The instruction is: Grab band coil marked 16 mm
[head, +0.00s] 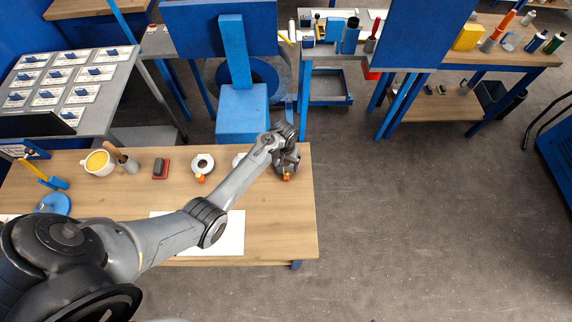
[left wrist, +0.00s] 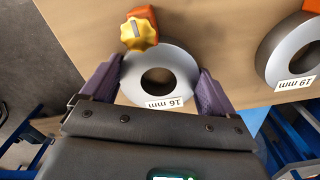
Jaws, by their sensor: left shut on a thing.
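The band coil marked 16 mm (left wrist: 142,88) is a pale grey ring with a dark centre hole and a white label, upside down in the left wrist view. An orange clip with a yellow knob (left wrist: 139,30) sits at its far edge. My left gripper (left wrist: 157,82) has one finger on each side of the coil and is shut on it. In the head view my left gripper (head: 287,162) is over the table's right end and hides most of this coil. The yellow-orange clip (head: 286,177) shows just below it. My right gripper is not in view.
A coil marked 19 mm (left wrist: 287,50) lies to the right in the left wrist view. Another coil (head: 202,163) lies left of my arm on the wooden table (head: 285,235). A cup (head: 99,162) and a blue stand (head: 243,115) are nearby. The table's front right is clear.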

